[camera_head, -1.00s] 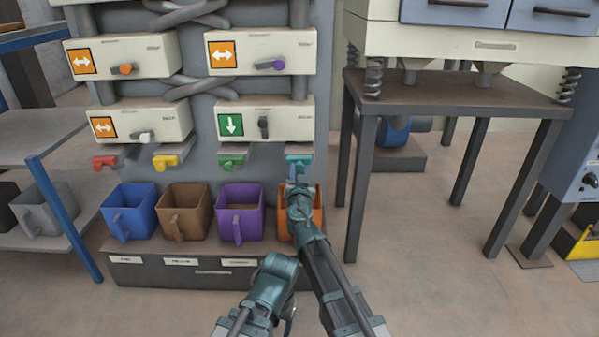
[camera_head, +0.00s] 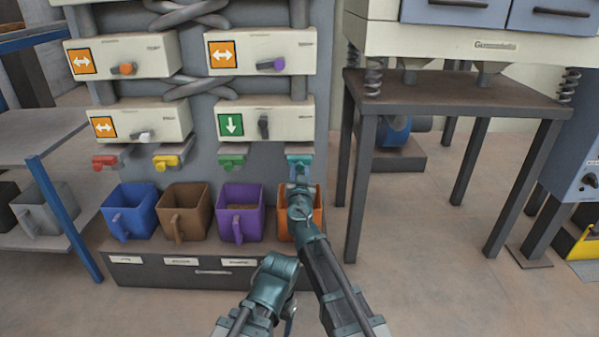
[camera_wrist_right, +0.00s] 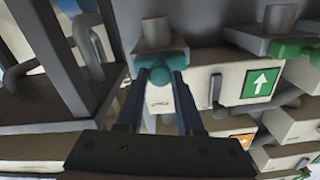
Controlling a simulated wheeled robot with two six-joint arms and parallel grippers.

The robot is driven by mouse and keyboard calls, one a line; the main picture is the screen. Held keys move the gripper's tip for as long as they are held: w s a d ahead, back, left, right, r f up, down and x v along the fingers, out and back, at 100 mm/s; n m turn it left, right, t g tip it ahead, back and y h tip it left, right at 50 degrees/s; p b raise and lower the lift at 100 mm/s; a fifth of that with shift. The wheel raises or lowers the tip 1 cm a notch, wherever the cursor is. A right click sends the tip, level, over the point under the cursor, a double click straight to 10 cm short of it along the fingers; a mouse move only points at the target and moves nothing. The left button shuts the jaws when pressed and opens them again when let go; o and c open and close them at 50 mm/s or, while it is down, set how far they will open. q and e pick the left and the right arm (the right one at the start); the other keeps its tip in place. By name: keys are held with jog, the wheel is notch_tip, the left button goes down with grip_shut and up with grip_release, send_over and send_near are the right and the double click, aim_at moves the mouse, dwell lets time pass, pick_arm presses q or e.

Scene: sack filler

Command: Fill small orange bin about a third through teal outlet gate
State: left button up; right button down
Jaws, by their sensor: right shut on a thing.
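The teal outlet gate (camera_head: 298,162) is at the right end of a row of outlets under the lower panel. My right gripper (camera_head: 299,183) is raised to it from below. In the right wrist view its two fingers are shut on the teal handle (camera_wrist_right: 160,70). The small orange bin (camera_head: 318,205) stands on the ledge below the teal outlet. My right arm covers most of it, and its inside and fill level are hidden. Part of my left arm shows at the bottom, but its gripper fingers do not.
Purple (camera_head: 240,212), brown (camera_head: 184,211) and blue (camera_head: 130,211) bins stand left of the orange one. Green (camera_head: 231,161), yellow (camera_head: 166,161) and red (camera_head: 104,162) gates hang above them. A metal table (camera_head: 455,95) stands right, with open floor before it.

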jog(key=shift+s, duration=1.25)
jog(key=c, duration=0.5)
grip_release()
jog(key=shift+c, duration=0.2)
